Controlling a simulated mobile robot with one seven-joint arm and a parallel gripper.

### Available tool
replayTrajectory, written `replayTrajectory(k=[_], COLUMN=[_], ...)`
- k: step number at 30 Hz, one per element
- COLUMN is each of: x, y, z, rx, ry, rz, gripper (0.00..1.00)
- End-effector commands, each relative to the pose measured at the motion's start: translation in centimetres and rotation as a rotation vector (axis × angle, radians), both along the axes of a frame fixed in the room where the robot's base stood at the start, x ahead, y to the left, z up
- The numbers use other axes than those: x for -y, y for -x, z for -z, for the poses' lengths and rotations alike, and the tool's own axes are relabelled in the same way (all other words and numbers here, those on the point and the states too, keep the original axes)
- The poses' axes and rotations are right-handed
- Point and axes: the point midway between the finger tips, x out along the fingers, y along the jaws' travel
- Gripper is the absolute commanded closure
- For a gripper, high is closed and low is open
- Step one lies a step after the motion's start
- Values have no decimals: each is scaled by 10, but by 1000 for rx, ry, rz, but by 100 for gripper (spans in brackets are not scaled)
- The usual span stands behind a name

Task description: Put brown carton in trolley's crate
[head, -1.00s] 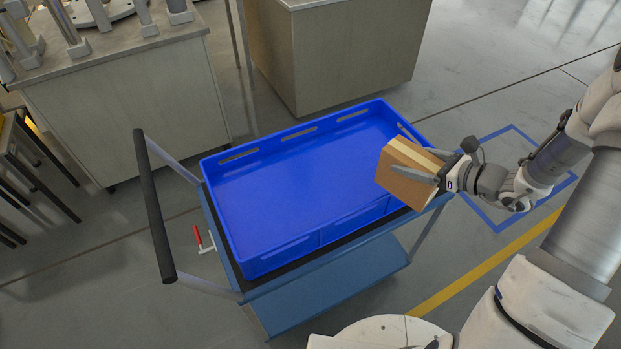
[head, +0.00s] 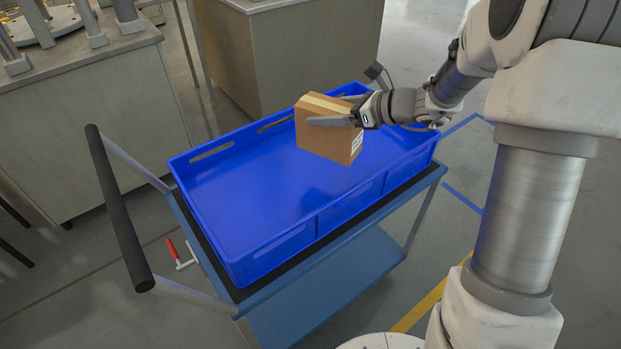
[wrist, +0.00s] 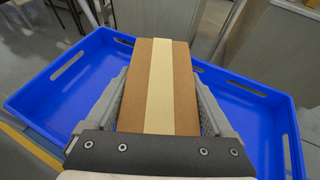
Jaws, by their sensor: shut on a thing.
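The brown carton (head: 328,132), with a pale tape strip along its top and a white label on one side, is held in my gripper (head: 335,108). The wrist view also shows the carton (wrist: 160,85) between both fingers. My gripper is shut on it. In the head view the carton appears over the right half of the blue crate (head: 255,245), seemingly above its floor. The crate sits on the trolley (head: 330,262) and looks empty. The far right part of the crate is hidden behind my gripper and arm.
The trolley has a black push handle (head: 120,210) on the left and a lower blue shelf (head: 330,290). A red-handled clamp (head: 180,254) shows beside its left side. Cabinets (head: 290,55) and a workbench (head: 90,110) stand behind. Floor is open to the right.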

Motion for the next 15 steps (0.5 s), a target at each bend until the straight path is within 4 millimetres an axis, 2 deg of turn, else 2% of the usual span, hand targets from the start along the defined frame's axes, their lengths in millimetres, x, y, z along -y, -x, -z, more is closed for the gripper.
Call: replayTrajectory(k=[1, 4, 11, 15], x=[-11, -25, -44, -61], y=[-3, -6, -8, -3], z=[7, 2, -7, 2], rx=[8, 10, 11, 10], ry=[-2, -8, -20, -22], rz=[-8, -12, -15, -17], gripper=[83, 83, 83, 83])
